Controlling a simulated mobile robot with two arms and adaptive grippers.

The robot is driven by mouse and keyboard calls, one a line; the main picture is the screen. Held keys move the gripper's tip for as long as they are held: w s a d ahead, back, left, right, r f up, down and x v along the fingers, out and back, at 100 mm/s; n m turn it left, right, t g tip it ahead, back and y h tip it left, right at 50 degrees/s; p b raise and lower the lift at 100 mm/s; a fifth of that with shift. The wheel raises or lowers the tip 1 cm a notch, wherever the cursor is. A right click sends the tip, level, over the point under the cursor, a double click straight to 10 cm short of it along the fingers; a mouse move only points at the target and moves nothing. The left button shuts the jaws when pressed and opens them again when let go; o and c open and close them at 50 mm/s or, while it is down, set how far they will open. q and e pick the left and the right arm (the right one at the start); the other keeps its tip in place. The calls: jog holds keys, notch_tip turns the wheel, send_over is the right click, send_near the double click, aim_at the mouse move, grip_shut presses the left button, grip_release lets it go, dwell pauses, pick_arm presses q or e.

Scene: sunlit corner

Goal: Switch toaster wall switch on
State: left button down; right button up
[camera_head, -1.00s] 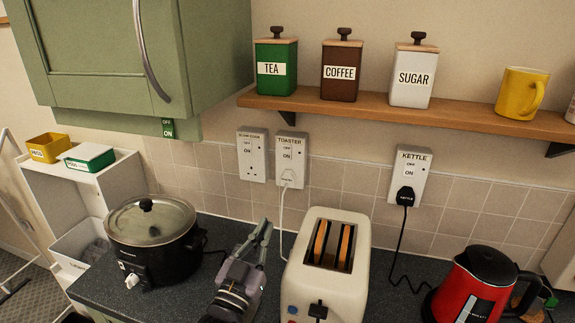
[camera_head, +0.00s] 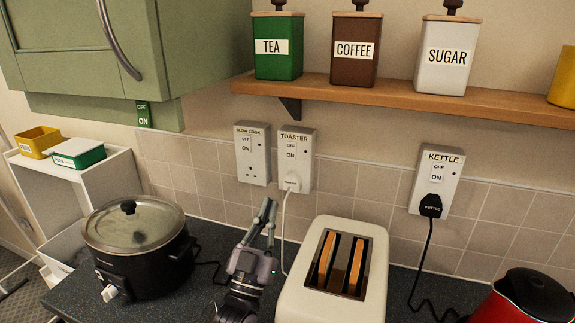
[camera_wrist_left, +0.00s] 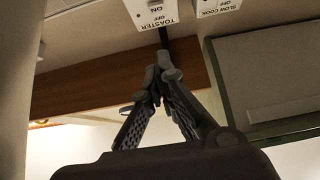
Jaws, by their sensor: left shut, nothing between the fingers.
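My right gripper is not in view.
The slow cook switch (camera_head: 252,155) is just left of the toaster switch. A cream toaster (camera_head: 335,270) stands right of my left gripper, a black slow cooker (camera_head: 140,250) left. A wooden shelf (camera_head: 400,103) with canisters overhangs. A kettle switch (camera_head: 437,178) is further right.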

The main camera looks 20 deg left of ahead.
aim_at(293, 151)
pick_arm(q)
jog(key=shift+w+f+p+x, duration=0.35)
jog(key=shift+p+x, duration=0.45)
jog(key=shift+x, duration=1.25)
jog(key=shift+w+f+p+x, duration=0.35)
jog(key=shift+p+x, duration=0.5)
jog(key=shift+x, duration=1.2)
jog(key=shift+w+f+p+x, duration=0.2)
jog(key=shift+f+p+x, duration=0.45)
jog(key=shift+x, duration=1.35)
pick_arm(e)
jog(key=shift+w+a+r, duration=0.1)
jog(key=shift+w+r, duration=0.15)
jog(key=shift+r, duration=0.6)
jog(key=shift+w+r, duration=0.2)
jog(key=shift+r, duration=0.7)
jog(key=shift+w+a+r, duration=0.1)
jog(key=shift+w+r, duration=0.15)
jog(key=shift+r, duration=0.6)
pick_arm(q)
jog(key=shift+r, duration=0.2)
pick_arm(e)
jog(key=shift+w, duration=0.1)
